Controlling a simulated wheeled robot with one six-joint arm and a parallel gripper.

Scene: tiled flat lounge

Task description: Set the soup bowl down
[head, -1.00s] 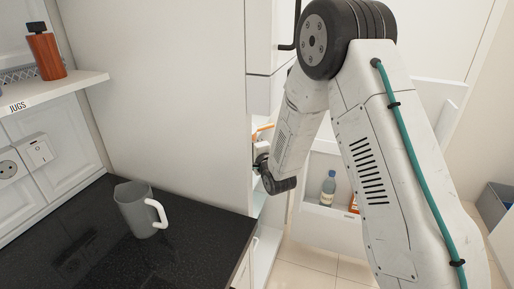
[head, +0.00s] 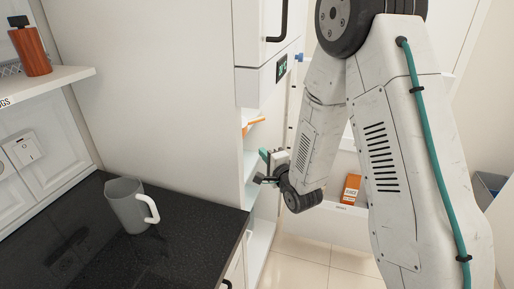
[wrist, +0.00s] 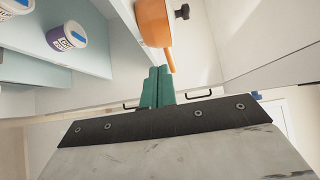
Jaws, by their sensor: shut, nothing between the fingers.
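My gripper (head: 263,168) is in front of the open fridge shelves, left of my forearm in the head view. In the wrist view its teal fingers (wrist: 157,86) are together with nothing between them. An orange rounded vessel with a handle (wrist: 153,22) is on a shelf just beyond the fingertips, apart from them. Its orange edge also shows in the head view (head: 256,122). I cannot tell whether it is the soup bowl. No other bowl shows.
A grey jug (head: 126,205) stands on the black counter (head: 190,200), which has free room. A white tub with a purple label (wrist: 66,36) sits on a shelf. The open door holds an orange box (head: 350,188). A tall white panel (head: 150,90) flanks the shelves.

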